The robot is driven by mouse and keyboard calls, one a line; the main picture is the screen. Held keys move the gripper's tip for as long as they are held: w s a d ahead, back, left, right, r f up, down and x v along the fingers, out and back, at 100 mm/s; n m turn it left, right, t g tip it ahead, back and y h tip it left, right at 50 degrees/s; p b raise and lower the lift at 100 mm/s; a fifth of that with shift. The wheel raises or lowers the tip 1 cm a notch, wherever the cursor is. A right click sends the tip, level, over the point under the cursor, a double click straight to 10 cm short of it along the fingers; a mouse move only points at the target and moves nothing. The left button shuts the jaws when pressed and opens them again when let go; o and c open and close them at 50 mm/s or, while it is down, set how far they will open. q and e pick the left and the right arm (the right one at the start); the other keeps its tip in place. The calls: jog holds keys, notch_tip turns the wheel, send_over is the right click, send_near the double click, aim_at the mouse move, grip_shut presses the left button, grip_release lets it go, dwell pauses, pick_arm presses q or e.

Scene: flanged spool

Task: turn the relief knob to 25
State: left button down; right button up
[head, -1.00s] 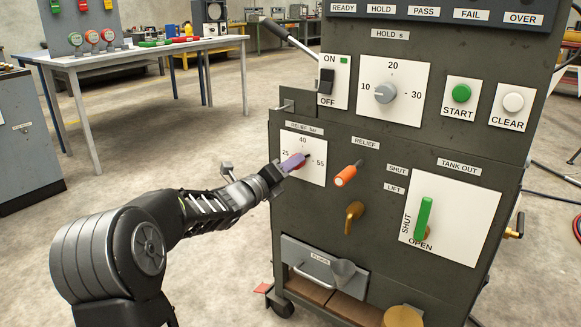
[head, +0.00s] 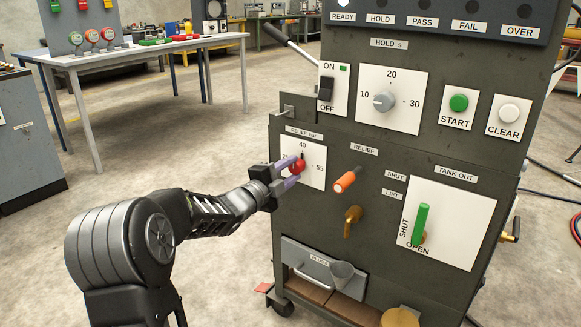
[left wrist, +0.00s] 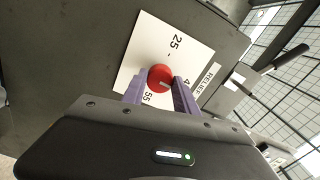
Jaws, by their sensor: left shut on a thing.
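The red relief knob (head: 299,166) sits on a white dial plate (head: 317,180) at the cabinet's left side, with 40 at the top and 55 at the right. In the left wrist view the knob (left wrist: 160,75) shows a pale line that seems to point toward 40, and the 25 is readable. My left gripper (head: 292,171) is shut on the knob, its purple fingers on either side of it. It also shows in the left wrist view (left wrist: 159,90). My right gripper is not in view.
An orange-handled relief lever (head: 346,181) and a brass lever (head: 353,220) stand out just right of the dial. A hold knob (head: 384,102) and switch (head: 326,88) are above. A drawer handle (head: 312,278) is below. Open floor lies to the left.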

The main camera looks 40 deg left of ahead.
pick_arm(q)
jog(key=n+p, duration=0.2)
jog(key=n, duration=0.2)
jog(key=shift+n, duration=0.3)
jog(key=n+p, duration=0.2)
jog(key=n, duration=0.1)
jog(key=shift+n, duration=0.4)
jog(key=n+p, duration=0.3)
jog(key=n, duration=0.2)
jog(key=n+p, duration=0.2)
jog(key=n, duration=0.3)
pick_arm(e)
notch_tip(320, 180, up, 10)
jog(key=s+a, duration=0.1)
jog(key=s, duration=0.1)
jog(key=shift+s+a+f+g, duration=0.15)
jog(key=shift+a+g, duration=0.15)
pick_arm(q)
jog(key=shift+f, duration=0.1)
jog(key=c, duration=0.9)
grip_release()
jog(key=shift+c, duration=0.2)
